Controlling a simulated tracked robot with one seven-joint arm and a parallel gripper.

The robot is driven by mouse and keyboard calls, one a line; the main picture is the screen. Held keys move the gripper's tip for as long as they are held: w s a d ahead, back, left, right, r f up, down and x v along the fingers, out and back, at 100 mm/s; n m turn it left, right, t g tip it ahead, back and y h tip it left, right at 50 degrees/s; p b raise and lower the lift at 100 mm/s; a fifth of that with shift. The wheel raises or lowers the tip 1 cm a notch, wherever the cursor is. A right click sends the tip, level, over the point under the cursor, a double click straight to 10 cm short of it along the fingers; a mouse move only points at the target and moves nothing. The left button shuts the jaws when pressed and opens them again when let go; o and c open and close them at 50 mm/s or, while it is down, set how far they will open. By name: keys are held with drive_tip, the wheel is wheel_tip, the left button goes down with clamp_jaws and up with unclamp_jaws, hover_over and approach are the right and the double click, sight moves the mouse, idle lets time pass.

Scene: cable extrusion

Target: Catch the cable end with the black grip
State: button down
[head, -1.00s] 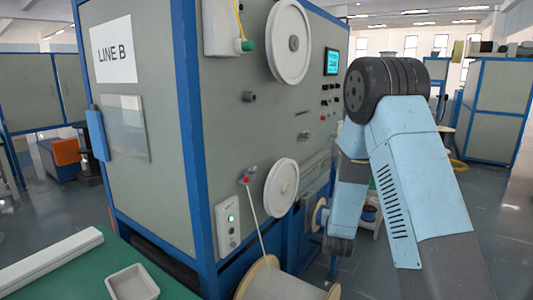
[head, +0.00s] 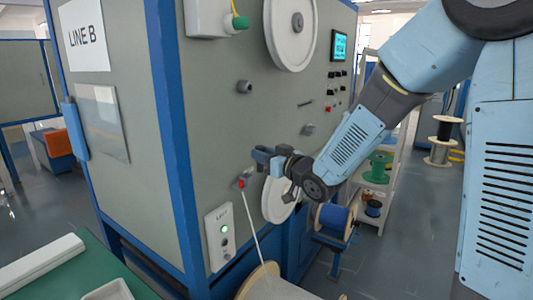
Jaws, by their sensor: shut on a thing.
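The white cable (head: 253,227) rises from a pale spool (head: 264,275) at the bottom to its end by a small red fitting (head: 241,183) on the grey machine front. My gripper (head: 283,164) reaches in from the right, above and to the right of the cable end. It is shut on a small dark thing, which looks like the black grip (head: 265,156). The grip points left and appears apart from the cable. Its depth from the machine face is hard to judge, and the fingers are small in this view.
The LINE B machine (head: 165,120) fills the middle. A white wheel (head: 280,198) sits partly behind my gripper, with a larger one (head: 291,30) above. A control box (head: 220,232) is left of the cable. A green table (head: 55,270) is at lower left.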

drive_tip(key=shift+w+a+f, duration=0.2)
drive_tip(key=shift+w+a, duration=0.3)
drive_tip(key=shift+a, duration=0.3)
drive_tip(key=shift+w+a+f, duration=0.2)
drive_tip(key=shift+w+a, duration=0.3)
drive_tip(key=shift+a, duration=0.35)
drive_tip(key=shift+w+a+f, duration=0.2)
drive_tip(key=shift+w+a, duration=0.3)
drive_tip(key=shift+a, duration=0.3)
